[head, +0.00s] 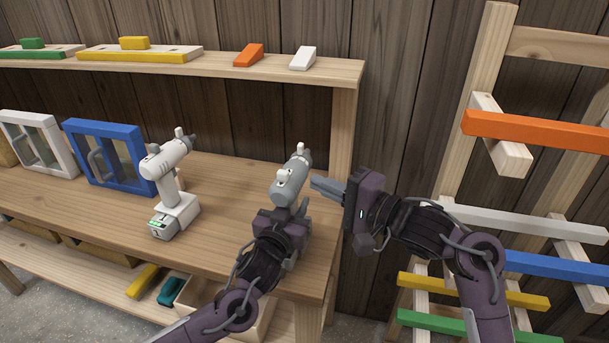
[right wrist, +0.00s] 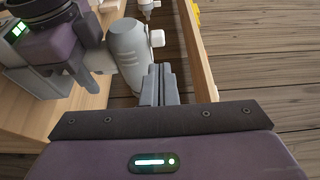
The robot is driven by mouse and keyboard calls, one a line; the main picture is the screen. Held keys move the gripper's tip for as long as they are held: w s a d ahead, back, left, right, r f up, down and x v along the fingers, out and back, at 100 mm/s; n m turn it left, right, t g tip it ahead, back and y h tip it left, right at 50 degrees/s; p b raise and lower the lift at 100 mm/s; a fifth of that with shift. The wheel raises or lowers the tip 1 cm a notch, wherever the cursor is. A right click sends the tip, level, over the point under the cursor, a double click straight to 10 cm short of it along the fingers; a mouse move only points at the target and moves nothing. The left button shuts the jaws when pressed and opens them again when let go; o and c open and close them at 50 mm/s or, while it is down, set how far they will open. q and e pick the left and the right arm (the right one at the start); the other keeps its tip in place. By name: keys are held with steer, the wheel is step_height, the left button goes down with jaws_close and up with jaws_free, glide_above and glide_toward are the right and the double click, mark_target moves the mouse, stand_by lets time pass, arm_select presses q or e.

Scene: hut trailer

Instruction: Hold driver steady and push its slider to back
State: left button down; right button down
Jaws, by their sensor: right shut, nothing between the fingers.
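The grey driver (head: 290,182) stands upright near the right end of the workbench, its nose pointing away. It has a small white tab (head: 300,148) on top towards the nose and a white piece near its rear end. In the right wrist view a white knob (right wrist: 157,38) sticks out from its grey body (right wrist: 128,52). My left gripper (head: 281,212) is at the driver's handle and appears shut on it; its fingertips are partly hidden. My right gripper (head: 316,186) is shut and empty, just right of the driver's body, its fingers pointing left.
A white driver (head: 170,160) on a battery base stands to the left on the bench. Blue (head: 70,126) and white frames stand further left. A shelf (head: 220,68) with coloured blocks runs above, its post (head: 343,130) close behind my right gripper. A rack with coloured bars (head: 540,131) stands at right.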

arm_select(q)
steer(key=shift+f, duration=0.1)
arm_select(e)
steer(key=v, duration=0.5)
steer(key=shift+s+d, duration=0.2)
steer(key=shift+d, duration=0.2)
arm_select(q)
steer(key=c, duration=1)
jaws_free()
steer(key=shift+o, duration=0.2)
